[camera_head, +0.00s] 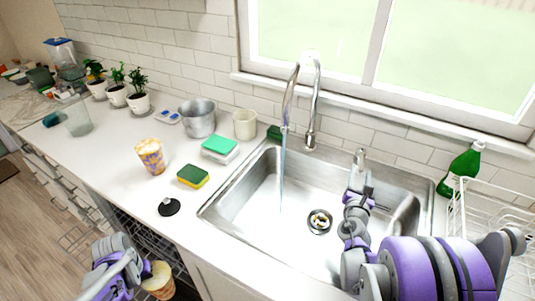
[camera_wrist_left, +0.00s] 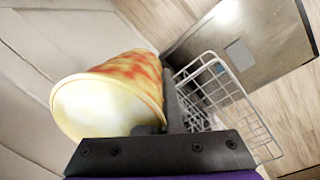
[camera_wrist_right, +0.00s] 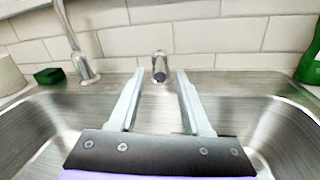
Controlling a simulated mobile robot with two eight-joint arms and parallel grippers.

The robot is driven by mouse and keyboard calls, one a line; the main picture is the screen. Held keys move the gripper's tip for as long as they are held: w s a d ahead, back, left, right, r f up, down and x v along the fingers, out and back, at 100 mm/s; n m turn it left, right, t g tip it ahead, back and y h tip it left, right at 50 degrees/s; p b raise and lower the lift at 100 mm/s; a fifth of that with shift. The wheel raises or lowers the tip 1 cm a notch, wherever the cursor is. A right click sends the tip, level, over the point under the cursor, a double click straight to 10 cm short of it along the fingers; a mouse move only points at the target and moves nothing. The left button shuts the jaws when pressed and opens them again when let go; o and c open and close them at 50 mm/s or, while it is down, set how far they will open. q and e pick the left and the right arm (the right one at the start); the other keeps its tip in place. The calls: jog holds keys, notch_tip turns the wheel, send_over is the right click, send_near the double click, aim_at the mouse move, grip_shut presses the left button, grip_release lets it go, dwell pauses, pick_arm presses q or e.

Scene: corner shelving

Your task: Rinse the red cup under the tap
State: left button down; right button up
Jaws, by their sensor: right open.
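A cup with a red-orange and yellow pattern and a pale inside (camera_wrist_left: 105,95) is in my left gripper (camera_head: 143,272), beside the counter's front edge. In the head view the cup (camera_head: 159,282) shows low at the left, tilted. The left fingers are partly hidden by it. The tall chrome tap (camera_head: 314,95) stands behind the steel sink (camera_head: 255,185), with a bluish water stream (camera_head: 282,170) falling into the basin. My right gripper (camera_head: 359,188) is open and empty over the sink. A small chrome fitting (camera_wrist_right: 160,66) appears between its fingers, apart from them.
A yellow-purple patterned cup (camera_head: 151,157), a yellow-green sponge (camera_head: 193,176), a metal bucket (camera_head: 198,118) and a cream cup (camera_head: 245,124) stand on the counter left of the sink. A green bottle (camera_head: 461,168) and white wire rack (camera_head: 490,205) are at the right.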

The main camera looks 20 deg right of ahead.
jog(key=v, duration=0.5)
dwell(0.6)
